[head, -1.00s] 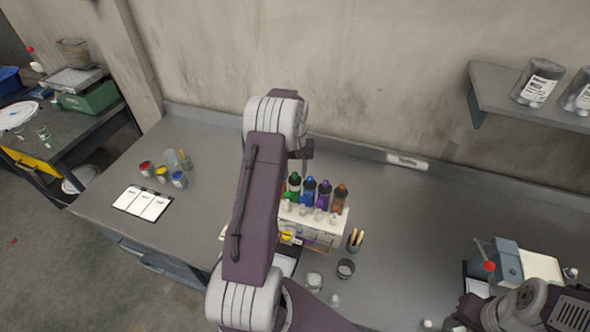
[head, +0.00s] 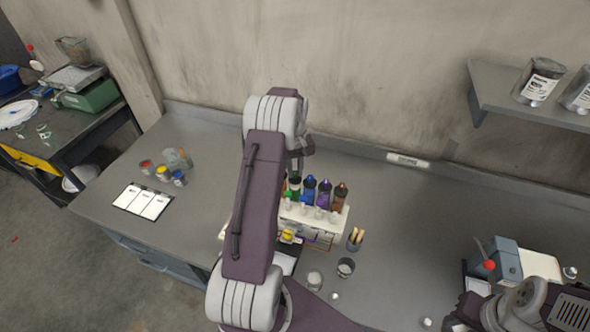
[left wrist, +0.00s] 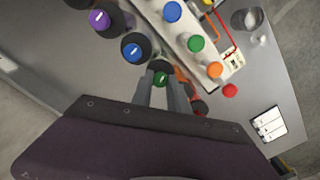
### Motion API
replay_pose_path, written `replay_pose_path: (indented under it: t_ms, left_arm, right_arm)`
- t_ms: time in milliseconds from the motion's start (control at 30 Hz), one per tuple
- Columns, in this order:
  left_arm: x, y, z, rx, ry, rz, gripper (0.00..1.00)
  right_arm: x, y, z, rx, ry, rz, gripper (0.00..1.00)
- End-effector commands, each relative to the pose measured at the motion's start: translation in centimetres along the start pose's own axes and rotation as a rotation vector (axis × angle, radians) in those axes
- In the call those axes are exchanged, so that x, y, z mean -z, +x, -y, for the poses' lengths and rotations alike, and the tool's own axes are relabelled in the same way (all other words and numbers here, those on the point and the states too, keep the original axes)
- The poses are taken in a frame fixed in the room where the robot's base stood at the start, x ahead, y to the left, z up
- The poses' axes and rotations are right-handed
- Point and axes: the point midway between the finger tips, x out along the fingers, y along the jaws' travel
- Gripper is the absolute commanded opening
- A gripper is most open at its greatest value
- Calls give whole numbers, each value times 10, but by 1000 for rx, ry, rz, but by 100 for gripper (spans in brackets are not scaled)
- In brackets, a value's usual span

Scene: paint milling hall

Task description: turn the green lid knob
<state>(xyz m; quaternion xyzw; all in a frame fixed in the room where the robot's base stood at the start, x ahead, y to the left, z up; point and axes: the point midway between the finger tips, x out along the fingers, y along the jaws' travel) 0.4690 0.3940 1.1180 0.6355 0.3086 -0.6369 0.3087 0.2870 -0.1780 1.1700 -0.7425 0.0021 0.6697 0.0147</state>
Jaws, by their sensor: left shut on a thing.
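The green lid knob (left wrist: 160,77) sits on a dark round lid between the blue and orange ones, in the left wrist view. My left gripper (left wrist: 159,88) is shut on it, with one finger on each side. My right gripper is not in view; only part of the right arm shows at the bottom right.
Close by are the lids with a blue knob (left wrist: 132,51) and a purple knob (left wrist: 99,19). A cup with brushes (head: 354,240) stands right of the rack. The bench behind the rack is clear.

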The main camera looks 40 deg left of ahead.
Motion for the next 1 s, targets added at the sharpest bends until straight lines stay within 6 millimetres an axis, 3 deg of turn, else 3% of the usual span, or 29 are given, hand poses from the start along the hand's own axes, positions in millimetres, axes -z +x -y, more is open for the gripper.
replay_pose_path:
  t_ms: [500,1000]
  left_arm:
    - [1,-2,0,-2,-413,-4,0]
    - [2,-2,0,-4,-569,-6,0]
  right_arm:
    - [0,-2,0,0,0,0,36]
    - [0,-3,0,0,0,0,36]
